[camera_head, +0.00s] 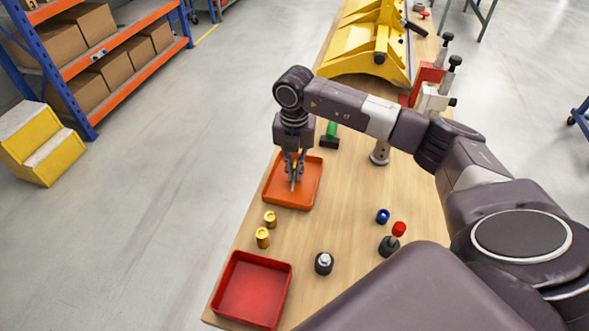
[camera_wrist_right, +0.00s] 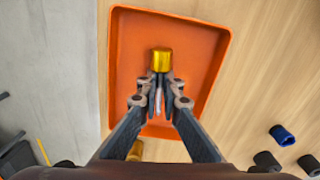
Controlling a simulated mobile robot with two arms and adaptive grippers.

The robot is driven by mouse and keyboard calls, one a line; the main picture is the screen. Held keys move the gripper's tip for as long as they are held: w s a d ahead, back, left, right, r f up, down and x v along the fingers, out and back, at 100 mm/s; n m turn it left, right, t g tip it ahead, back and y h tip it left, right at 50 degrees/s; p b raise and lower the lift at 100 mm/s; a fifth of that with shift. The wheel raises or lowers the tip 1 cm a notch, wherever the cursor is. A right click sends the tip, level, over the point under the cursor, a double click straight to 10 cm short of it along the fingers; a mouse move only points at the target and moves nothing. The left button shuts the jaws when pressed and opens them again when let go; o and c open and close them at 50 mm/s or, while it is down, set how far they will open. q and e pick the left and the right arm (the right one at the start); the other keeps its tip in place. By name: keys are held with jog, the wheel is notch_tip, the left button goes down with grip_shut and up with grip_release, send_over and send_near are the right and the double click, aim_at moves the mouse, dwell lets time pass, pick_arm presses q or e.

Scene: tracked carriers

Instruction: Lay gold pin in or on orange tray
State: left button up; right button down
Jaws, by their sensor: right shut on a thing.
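The orange tray (camera_head: 308,203) lies on the workbench below my right gripper (camera_head: 293,182), and it fills much of the right wrist view (camera_wrist_right: 205,110). In that view a short gold pin (camera_wrist_right: 161,60) stands at the fingertips of my right gripper (camera_wrist_right: 160,85). The fingers are shut on it, and it is over the inside of the tray. I cannot tell whether the pin touches the tray floor. In the head view the fingers mostly hide the pin. My left gripper is not in view.
Two more gold pieces (camera_head: 270,218) (camera_head: 262,237) stand between the orange tray and an empty red tray (camera_head: 252,290).

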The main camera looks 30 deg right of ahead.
aim_at(294, 175)
jog(key=shift+f, duration=0.15)
jog(key=c, duration=2.1)
grip_release()
jog(key=shift+r, duration=0.3)
notch_tip(294, 175, up, 12)
jog(key=b, duration=0.2)
jog(key=shift+f+b, duration=0.1)
jog(key=shift+b, duration=0.2)
